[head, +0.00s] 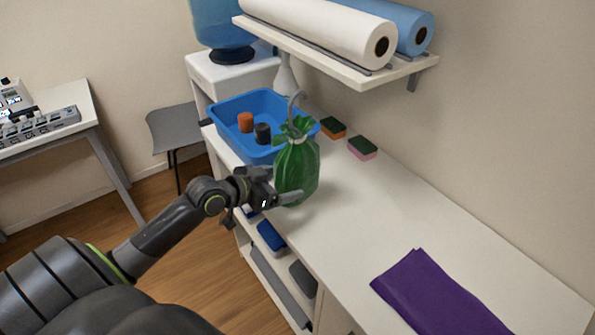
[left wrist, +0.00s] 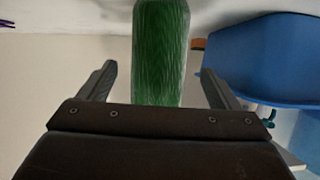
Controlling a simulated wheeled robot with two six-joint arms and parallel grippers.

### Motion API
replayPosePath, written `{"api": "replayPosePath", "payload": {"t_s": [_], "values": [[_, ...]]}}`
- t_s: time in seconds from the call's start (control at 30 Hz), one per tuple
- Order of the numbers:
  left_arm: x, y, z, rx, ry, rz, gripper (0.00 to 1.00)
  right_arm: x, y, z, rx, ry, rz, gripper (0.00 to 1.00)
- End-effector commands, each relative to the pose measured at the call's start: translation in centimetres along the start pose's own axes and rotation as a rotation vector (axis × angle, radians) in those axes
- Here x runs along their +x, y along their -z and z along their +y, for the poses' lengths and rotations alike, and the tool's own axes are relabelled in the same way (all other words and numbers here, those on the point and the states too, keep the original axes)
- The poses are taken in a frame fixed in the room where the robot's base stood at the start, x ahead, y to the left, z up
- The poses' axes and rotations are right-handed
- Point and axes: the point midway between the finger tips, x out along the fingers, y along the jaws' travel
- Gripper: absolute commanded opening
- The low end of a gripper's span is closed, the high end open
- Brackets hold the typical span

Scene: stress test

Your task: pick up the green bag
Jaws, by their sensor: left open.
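The green bag (head: 297,172) stands upright on the white counter, its gathered, tied top upward. In the left wrist view the bag (left wrist: 161,50) lies in the middle, between and beyond the two fingers. My left gripper (head: 282,200) is open and reaches the bag's lower part from the left; one finger shows in front of the bag in the head view. In the left wrist view the left gripper (left wrist: 158,82) has its fingers spread with clear gaps to the bag on both sides. I cannot tell whether either finger touches it. My right gripper is not in view.
A blue tub (head: 225,140) with an orange and a dark item stands just behind the bag. Two sponges (head: 362,148) lie near the wall. A purple cloth (head: 436,290) lies at the front right. A shelf with paper rolls (head: 318,28) hangs above. The counter's middle is clear.

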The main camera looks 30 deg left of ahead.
Motion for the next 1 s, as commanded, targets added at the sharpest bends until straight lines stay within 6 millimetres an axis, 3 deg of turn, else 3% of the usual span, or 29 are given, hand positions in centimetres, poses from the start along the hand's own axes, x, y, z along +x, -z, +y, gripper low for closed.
{"api": "replayPosePath", "payload": {"t_s": [0.23, 0.53, 0.93, 1.0], "values": [[2.7, 0.1, 0.1, -0.001, 0.0, 0.002, 0.85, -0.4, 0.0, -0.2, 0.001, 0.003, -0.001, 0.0], [3.0, 0.1, 0.1, 0.001, 0.0, 0.0, 0.85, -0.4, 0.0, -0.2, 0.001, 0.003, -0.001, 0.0], [3.0, 0.1, 0.1, 0.001, 0.0, 0.0, 0.33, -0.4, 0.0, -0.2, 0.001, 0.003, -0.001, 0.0], [3.0, 0.1, 0.1, 0.001, 0.0, 0.001, 0.32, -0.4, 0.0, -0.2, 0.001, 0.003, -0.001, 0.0]]}}
